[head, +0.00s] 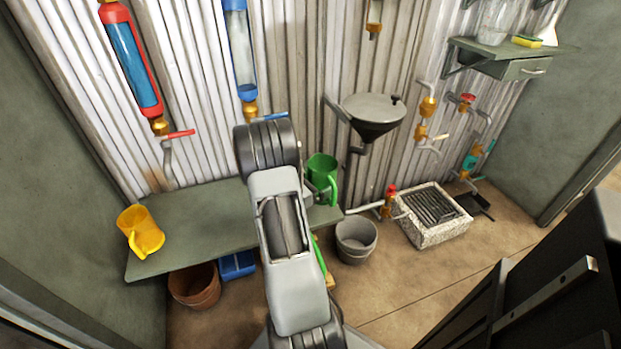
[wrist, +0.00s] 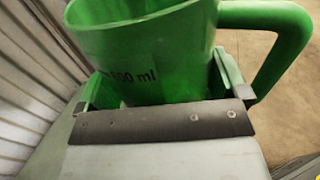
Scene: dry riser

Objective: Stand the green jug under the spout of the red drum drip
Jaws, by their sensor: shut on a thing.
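The green jug (head: 322,170) is over the right end of the grey-green bench (head: 205,215), upright or nearly so. My gripper (wrist: 162,88) is shut on the jug's body, with one finger on each side; the jug also fills the top of the wrist view (wrist: 165,45), its handle at the right. I cannot tell whether its base touches the bench. The red drum drip (head: 133,60), a red-framed tube of blue liquid, hangs on the wall at upper left. Its spout (head: 168,165) points down over the back of the bench, below a red lever.
A yellow jug (head: 141,231) stands on the bench's left end, left of and in front of the red drip's spout. A blue-framed tube (head: 240,50) with its own tap hangs between. A funnel (head: 374,112) and grey bucket (head: 356,240) are at right. The bench's middle is clear.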

